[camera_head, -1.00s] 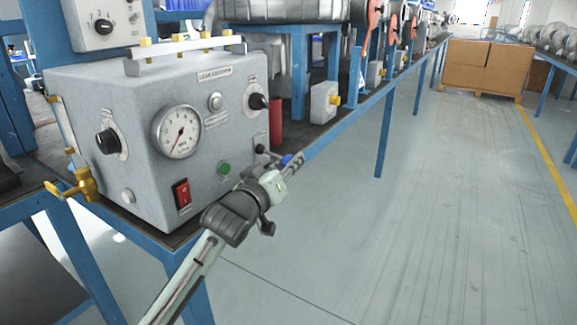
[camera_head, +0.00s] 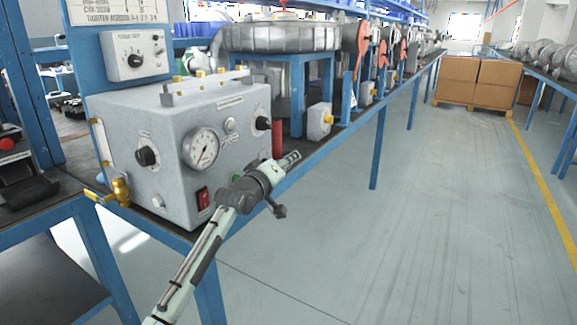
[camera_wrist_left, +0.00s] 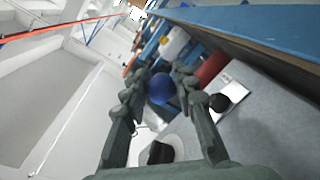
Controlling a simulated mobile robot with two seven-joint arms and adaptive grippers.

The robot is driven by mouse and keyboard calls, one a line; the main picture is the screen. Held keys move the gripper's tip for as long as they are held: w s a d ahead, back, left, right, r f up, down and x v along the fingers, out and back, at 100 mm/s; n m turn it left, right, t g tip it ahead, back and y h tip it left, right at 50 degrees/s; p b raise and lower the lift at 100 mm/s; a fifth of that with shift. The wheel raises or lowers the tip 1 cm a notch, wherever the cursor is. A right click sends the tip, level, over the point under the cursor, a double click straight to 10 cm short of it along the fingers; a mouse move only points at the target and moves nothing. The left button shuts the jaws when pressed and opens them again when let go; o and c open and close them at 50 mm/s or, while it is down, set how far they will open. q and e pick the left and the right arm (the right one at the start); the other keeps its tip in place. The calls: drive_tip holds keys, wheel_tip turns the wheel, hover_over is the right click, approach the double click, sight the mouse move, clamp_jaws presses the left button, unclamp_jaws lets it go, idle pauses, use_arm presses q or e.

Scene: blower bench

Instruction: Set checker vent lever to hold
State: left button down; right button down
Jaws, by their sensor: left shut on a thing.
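The checker (camera_head: 170,110) is a grey box with a round gauge (camera_head: 201,148), black knobs and a red switch, standing on the bench's front edge in the head view. My left gripper (camera_head: 291,159) is just beyond its lower right front corner, pointing right and away. In the left wrist view its fingers are shut around a blue ball knob (camera_wrist_left: 161,88). The fingers hide this knob in the head view, and the setting of its lever cannot be read.
A red cylinder (camera_head: 277,139) stands just behind the checker's right side. A brass valve (camera_head: 117,190) sticks out at the checker's left. The floor aisle (camera_head: 400,240) on the right is clear.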

use_arm(q)
drive_tip(key=shift+w+a+r, duration=0.15)
drive_tip(key=shift+r, duration=0.4)
drive_tip(key=shift+w+a+r, duration=0.1)
drive_tip(key=shift+a+r, duration=0.05)
drive_tip(key=shift+r, duration=0.35)
use_arm(e)
drive_tip(key=shift+s+f, duration=0.15)
drive_tip(key=shift+f, duration=0.15)
use_arm(q)
drive_tip(key=c, duration=1.3)
unclamp_jaws()
drive_tip(key=shift+o, duration=0.5)
drive_tip(key=shift+w+f, duration=0.1)
drive_tip(key=shift+f, duration=0.05)
drive_tip(key=shift+a, duration=0.1)
use_arm(e)
drive_tip(key=shift+f, duration=0.1)
use_arm(q)
drive_tip(key=f+v, duration=0.1)
drive_tip(key=v, duration=1.1)
drive_tip(key=shift+d, duration=0.4)
drive_tip(key=shift+s+f, duration=0.1)
drive_tip(key=shift+s, duration=0.2)
use_arm(e)
drive_tip(key=shift+s+a, duration=0.1)
drive_tip(key=shift+s, duration=0.05)
